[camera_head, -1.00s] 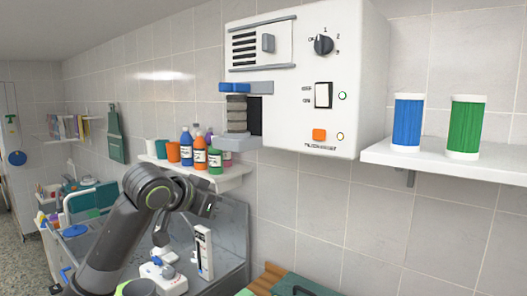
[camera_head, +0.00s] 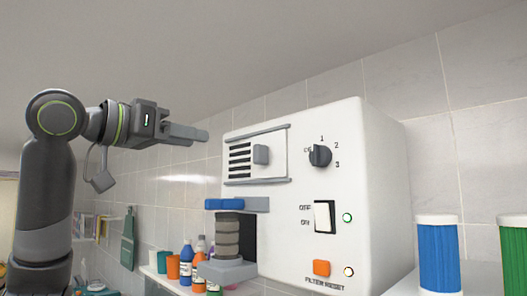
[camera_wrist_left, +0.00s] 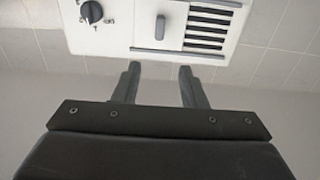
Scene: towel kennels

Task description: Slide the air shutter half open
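The air shutter (camera_head: 270,165) is a pale plate with a grey upright knob (camera_head: 261,154), set between two rails on the white machine's front. Dark vent slats (camera_head: 240,160) show uncovered to its left. In the left wrist view, upside down, the knob (camera_wrist_left: 160,27) and slats (camera_wrist_left: 208,25) also show. My left gripper (camera_head: 202,135) is raised left of the machine, near the height of the shutter's upper rail. In the wrist view its two fingers (camera_wrist_left: 160,80) are apart with nothing between them, pointing toward the shutter without touching it. My right gripper is out of view.
The machine (camera_head: 375,180) also has a rotary dial (camera_head: 320,156), a rocker switch (camera_head: 324,216) and an orange button (camera_head: 321,268). A blue-topped bracket with a grey stack (camera_head: 228,238) sits below the shutter. Blue (camera_head: 439,258) and green filters stand at right. Space above the machine is clear.

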